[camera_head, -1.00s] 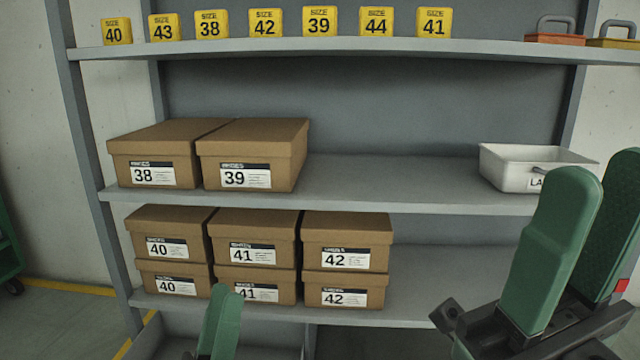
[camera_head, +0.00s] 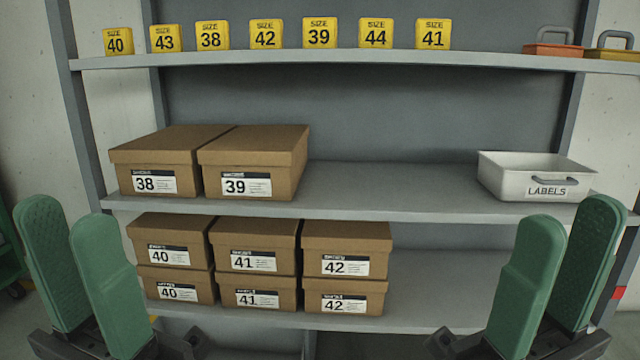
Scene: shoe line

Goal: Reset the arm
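My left gripper (camera_head: 78,238) is at the lower left of the head view, with two green fingers standing apart and nothing between them. My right gripper (camera_head: 568,228) is at the lower right, with its two green fingers also apart and nothing visible between them. Both point up in front of the shelf unit and touch no box that I can see. The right gripper is below and in front of the white labels bin (camera_head: 508,180). The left gripper is left of the stacked boxes.
Shoe boxes 38 (camera_head: 150,158) and 39 (camera_head: 262,150) stand on the middle shelf (camera_head: 390,180). Stacked boxes 40, 41 and 42 (camera_head: 345,238) stand on the lower shelf (camera_head: 430,280). Yellow size blocks (camera_head: 320,33) line the top shelf (camera_head: 400,58). The middle shelf is clear between box 39 and the bin.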

